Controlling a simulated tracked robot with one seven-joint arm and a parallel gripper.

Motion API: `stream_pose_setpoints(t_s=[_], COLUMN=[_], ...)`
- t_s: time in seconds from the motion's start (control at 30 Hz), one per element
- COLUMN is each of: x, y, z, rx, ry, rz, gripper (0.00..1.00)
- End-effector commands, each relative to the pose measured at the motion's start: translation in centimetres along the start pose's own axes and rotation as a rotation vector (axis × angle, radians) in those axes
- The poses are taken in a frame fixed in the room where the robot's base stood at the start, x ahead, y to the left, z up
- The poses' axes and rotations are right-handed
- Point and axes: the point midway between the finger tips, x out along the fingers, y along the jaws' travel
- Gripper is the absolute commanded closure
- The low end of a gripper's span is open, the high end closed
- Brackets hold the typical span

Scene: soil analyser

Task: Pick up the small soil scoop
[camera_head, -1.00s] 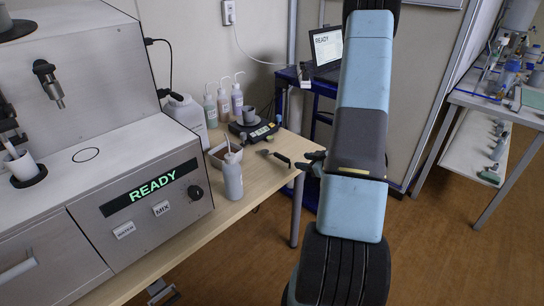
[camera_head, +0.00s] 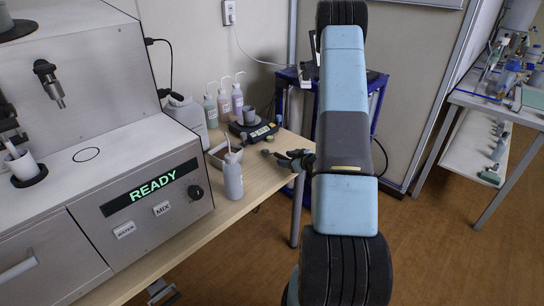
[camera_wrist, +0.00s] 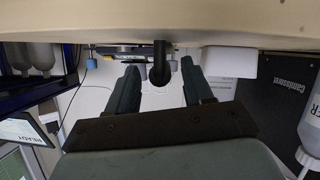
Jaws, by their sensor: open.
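The small soil scoop (camera_head: 267,152) lies near the right end of the wooden table in the head view. Only its dark near end shows clear of my gripper; the rest is hidden there. In the wrist view, the rounded black end of its handle (camera_wrist: 160,72) shows between my two fingers. My gripper (camera_head: 290,158) is at the table's right edge, close to the scoop. In the wrist view my gripper (camera_wrist: 157,85) has its fingers apart, one on each side of the handle. I cannot tell whether either finger touches it.
A grey-white bottle (camera_head: 233,180) and a white tray (camera_head: 219,157) stand left of the scoop. A scale (camera_head: 258,131) with a cup is behind it. The analyser (camera_head: 150,195) fills the left. The blue cart (camera_head: 300,95) is behind my arm.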

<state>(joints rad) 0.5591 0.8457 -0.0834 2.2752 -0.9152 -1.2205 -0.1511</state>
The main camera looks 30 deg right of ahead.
Motion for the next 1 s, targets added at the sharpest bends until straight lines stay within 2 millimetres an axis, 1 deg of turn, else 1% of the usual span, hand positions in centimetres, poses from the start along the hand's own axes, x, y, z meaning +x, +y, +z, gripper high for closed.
stream_pose_setpoints(t_s=[0.03, 0.2, 0.3, 0.5, 1.0], x=[0.8, 3.0, 3.6, 3.6, 3.6], y=[-0.2, -0.2, -0.1, -0.1, -0.1], z=[-0.1, -0.3, -0.2, -0.3, -0.3], rx=[-0.002, -0.003, -0.001, -0.001, -0.001], ry=[0.001, 0.002, 0.001, 0.001, 0.001], rz=[-0.004, -0.002, 0.000, 0.000, 0.000], gripper=[0.49, 0.49, 0.49, 0.50, 0.98])
